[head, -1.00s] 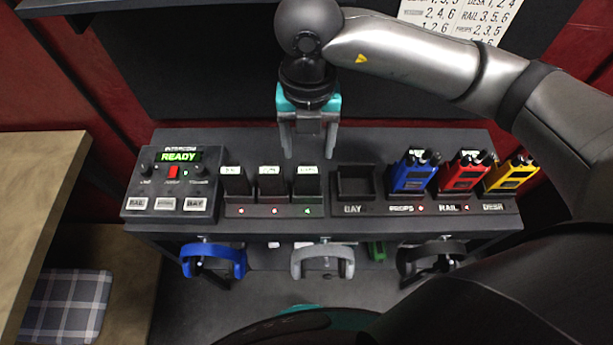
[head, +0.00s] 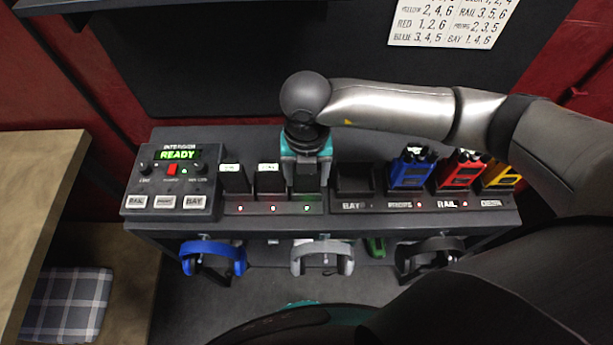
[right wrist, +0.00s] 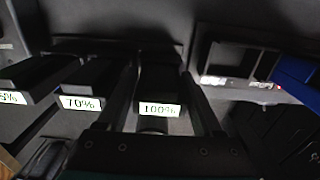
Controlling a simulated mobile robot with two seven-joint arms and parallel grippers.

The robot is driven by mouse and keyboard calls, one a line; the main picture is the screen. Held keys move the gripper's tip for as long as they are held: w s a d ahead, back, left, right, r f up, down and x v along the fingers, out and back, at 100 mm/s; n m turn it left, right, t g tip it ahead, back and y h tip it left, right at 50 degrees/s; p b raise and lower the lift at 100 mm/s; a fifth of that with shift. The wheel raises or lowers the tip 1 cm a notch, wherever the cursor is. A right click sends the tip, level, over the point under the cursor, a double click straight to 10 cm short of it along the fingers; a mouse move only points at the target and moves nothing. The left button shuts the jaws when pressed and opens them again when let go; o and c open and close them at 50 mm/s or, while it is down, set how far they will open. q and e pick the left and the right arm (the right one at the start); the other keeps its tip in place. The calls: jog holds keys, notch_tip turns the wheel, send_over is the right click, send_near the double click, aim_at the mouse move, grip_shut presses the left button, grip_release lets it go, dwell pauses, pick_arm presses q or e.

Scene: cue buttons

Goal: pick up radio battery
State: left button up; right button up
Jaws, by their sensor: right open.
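Three black radio batteries stand in a charger row in the head view: the left battery (head: 234,180), the middle battery (head: 271,181), and the right battery (head: 307,180) above a green light. In the right wrist view their labels read as a partly cut-off percentage, 70% (right wrist: 80,103) and 100% (right wrist: 160,110). My right gripper (head: 306,182) is open and points down over the right battery. In the right wrist view its fingers stand on either side of the 100% battery (right wrist: 160,88); contact cannot be told. My left gripper is not in view.
An intercom box (head: 172,182) reading READY stands left of the batteries. To the right are an empty BAY slot (head: 355,182) and blue (head: 411,172), red (head: 460,172) and yellow (head: 502,176) radios. Headsets (head: 213,258) hang below the shelf's front edge.

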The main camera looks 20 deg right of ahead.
jog(key=shift+c, duration=0.3)
grip_shut()
jog(key=shift+r, duration=0.15)
